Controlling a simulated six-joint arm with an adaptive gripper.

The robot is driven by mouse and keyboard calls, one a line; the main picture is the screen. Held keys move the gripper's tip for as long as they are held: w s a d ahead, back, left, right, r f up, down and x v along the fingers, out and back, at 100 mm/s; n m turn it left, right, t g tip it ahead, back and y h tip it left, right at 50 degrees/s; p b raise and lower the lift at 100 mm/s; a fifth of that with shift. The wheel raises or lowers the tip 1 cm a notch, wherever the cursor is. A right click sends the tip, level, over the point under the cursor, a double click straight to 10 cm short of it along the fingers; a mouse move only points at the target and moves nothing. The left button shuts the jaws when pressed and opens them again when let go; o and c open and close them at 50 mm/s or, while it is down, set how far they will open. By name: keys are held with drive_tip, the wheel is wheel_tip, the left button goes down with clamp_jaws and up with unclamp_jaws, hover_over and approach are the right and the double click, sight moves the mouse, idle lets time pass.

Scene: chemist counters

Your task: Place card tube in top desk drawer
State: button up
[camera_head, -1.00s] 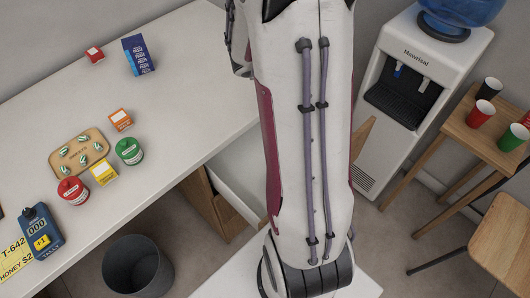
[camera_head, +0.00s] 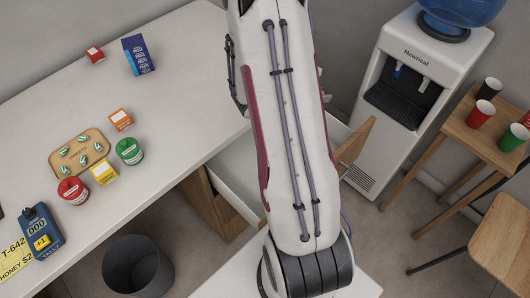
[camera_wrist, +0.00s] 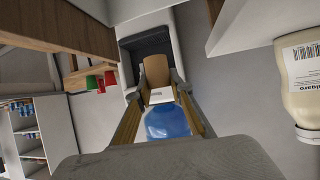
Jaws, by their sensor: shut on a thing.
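In the wrist view my gripper (camera_wrist: 157,88) is shut on a tan piece, which I take to be the card tube (camera_wrist: 155,69). It stands between the two grey fingers; its full shape is hard to make out. In the head view my arm hides both the gripper and the tube. A desk drawer stands open under the white counter. Its pale inside (camera_head: 236,184) shows left of my arm and its wooden front (camera_head: 354,142) shows to the right. In the wrist view a wooden panel (camera_wrist: 60,28), probably the drawer front, is at the upper left.
The white counter (camera_head: 190,95) holds small boxes, tubs and a tan tray (camera_head: 68,143). A grey bin (camera_head: 137,268) stands below. A water dispenser (camera_head: 447,65) and a table with cups (camera_head: 455,122) stand right. The wrist view shows a cream bottle (camera_wrist: 298,85) at its right edge.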

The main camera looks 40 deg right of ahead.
wheel_tip(320, 180, down, 12)
idle(0.7)
idle(0.4)
drive_tip(key=shift+f, duration=2.85)
drive_tip(key=shift+f, duration=2.1)
drive_tip(key=shift+f, duration=0.6)
drive_tip(key=o, duration=0.7)
